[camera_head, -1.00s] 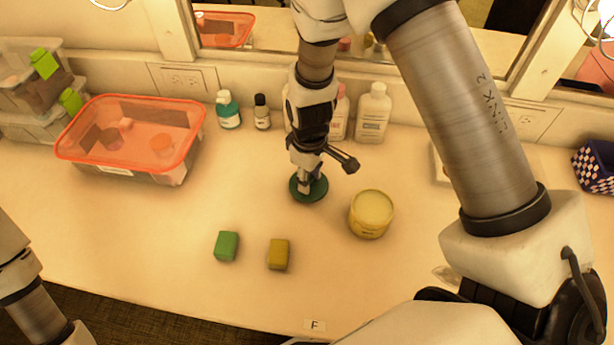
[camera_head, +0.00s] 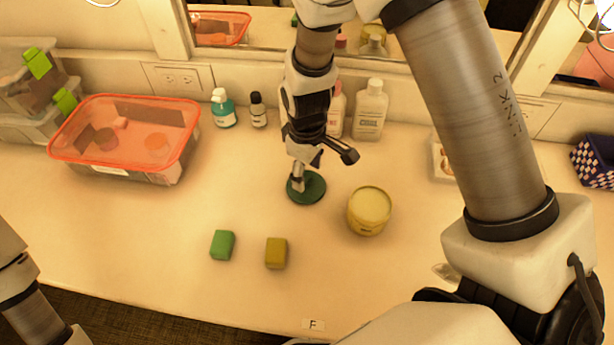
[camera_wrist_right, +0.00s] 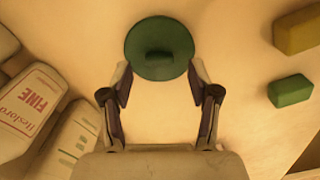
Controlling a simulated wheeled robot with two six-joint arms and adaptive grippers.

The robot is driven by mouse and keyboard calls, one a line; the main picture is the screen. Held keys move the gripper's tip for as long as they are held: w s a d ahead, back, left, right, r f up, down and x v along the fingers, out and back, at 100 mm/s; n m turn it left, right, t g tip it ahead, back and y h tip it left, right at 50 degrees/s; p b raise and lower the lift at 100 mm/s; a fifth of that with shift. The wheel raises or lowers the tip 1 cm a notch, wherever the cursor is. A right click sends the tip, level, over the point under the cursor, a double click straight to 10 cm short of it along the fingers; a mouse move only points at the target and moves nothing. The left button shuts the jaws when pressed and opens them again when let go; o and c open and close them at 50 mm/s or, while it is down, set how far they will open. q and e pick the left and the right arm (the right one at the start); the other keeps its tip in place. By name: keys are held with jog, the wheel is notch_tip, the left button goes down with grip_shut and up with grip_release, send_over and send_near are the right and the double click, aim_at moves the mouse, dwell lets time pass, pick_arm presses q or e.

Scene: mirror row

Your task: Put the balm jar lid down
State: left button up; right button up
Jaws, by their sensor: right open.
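The green round balm jar lid (camera_head: 313,189) lies flat on the counter, its small raised knob showing in the right wrist view (camera_wrist_right: 159,58). My right gripper (camera_head: 303,178) is just above the lid's back left part and hides some of it. In the right wrist view my right gripper (camera_wrist_right: 160,74) is open, with its fingers apart on either side of the lid's near edge and nothing between them. A round yellow jar (camera_head: 369,212) stands on the counter to the right of the lid, apart from it. My left gripper is out of view.
A green block (camera_head: 222,245) and a mustard block (camera_head: 276,253) lie in front of the lid. Several bottles, including a white one (camera_head: 370,110), stand along the mirror. A red-rimmed bin (camera_head: 112,172) is at left.

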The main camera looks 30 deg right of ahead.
aim_at(307, 183)
notch_tip(307, 183, up, 9)
jog(key=shift+s, duration=0.1)
dwell(0.5)
